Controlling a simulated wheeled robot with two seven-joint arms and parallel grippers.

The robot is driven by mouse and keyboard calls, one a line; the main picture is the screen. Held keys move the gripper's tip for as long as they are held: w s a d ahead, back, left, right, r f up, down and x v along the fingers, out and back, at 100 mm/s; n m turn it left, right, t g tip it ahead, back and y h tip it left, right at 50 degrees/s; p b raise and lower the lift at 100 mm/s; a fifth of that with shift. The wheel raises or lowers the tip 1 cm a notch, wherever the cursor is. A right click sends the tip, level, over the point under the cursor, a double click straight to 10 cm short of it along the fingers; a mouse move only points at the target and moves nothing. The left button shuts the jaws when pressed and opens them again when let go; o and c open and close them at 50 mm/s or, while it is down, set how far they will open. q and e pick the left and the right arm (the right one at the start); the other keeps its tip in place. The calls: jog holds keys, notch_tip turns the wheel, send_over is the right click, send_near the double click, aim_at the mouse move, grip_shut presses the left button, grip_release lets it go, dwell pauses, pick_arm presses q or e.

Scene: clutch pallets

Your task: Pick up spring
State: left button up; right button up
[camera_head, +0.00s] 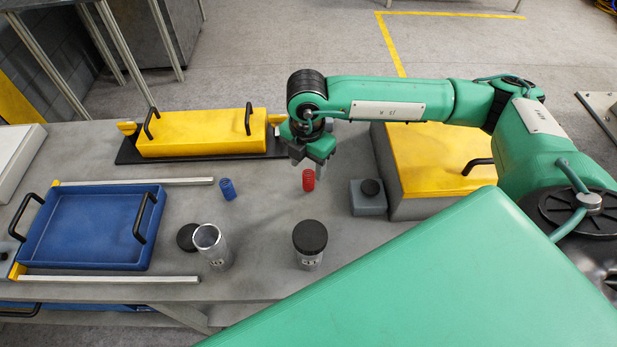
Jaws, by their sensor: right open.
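A red spring (308,180) stands upright on the grey table, right of the middle. A blue spring (227,189) stands upright, leaning slightly, to its left, beside the blue tray. My right gripper (309,161) points down just above and behind the red spring, with its jaws open. The fingertips are small and partly hidden by the gripper body, so I cannot tell whether they touch the red spring. My left gripper is not in view.
An open metal canister (211,246) with its black lid (187,237) and a closed canister (309,246) stand in front. A blue tray (88,265) lies left between rails. A yellow box (200,134) is behind; a grey block (368,203) and a yellow-topped case (440,150) are right.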

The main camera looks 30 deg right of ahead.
aim_at(308, 172)
notch_tip(308, 172, down, 2)
jog(key=shift+d+f+p, duration=0.15)
jog(key=shift+p, duration=0.3)
notch_tip(308, 172, down, 2)
jog(key=shift+f, duration=0.35)
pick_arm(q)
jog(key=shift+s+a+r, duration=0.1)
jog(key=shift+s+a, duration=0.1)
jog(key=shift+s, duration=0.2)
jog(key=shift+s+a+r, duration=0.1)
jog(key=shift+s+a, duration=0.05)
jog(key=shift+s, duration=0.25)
pick_arm(e)
jog(key=c, duration=1.1)
jog(key=shift+o, duration=0.2)
jog(key=shift+r, duration=0.1)
